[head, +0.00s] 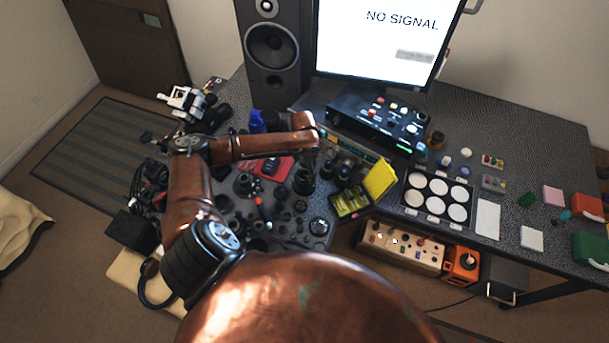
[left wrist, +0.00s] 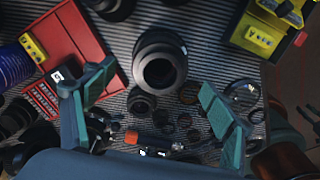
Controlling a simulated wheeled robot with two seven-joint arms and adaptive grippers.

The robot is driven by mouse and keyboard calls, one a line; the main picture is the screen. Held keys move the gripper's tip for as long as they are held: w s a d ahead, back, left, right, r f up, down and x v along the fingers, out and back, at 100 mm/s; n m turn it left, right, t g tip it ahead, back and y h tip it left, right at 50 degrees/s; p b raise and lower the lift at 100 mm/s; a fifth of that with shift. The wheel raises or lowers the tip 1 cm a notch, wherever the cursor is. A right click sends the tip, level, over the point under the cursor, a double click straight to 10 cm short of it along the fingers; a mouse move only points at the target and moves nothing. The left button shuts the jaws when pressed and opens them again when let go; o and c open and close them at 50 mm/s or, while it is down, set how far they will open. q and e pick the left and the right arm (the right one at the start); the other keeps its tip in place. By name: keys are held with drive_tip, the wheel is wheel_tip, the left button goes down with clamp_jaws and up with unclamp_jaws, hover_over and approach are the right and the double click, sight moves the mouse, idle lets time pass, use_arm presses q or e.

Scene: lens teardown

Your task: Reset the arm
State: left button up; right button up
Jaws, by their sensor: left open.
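My left arm reaches in from the left in the head view, bent at the elbow, over the lens parts on the table. My left gripper (left wrist: 157,80) is open, its two teal-padded fingers wide apart in the left wrist view. A black lens barrel (left wrist: 160,68) stands on the ribbed mat beyond and between the fingertips. I see nothing held in the fingers. In the head view the gripper is small and dark under the end of the arm, above the lens parts (head: 303,182). My right gripper is not in view.
A red tray (left wrist: 85,30) and a yellow box (left wrist: 258,38) flank the lens; the box is open in the head view (head: 379,180). An orange-handled tool (left wrist: 150,141) lies among loose rings. A speaker (head: 272,60), monitor (head: 380,45) and control box (head: 375,115) stand at the back.

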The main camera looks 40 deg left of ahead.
sight(304, 178)
use_arm(q)
wheel_tip(304, 178, up, 7)
drive_tip(key=shift+r, duration=0.2)
idle(0.3)
wheel_tip(304, 178, down, 12)
drive_tip(key=shift+s, duration=0.1)
drive_tip(key=shift+r, duration=0.15)
idle(0.3)
idle(0.3)
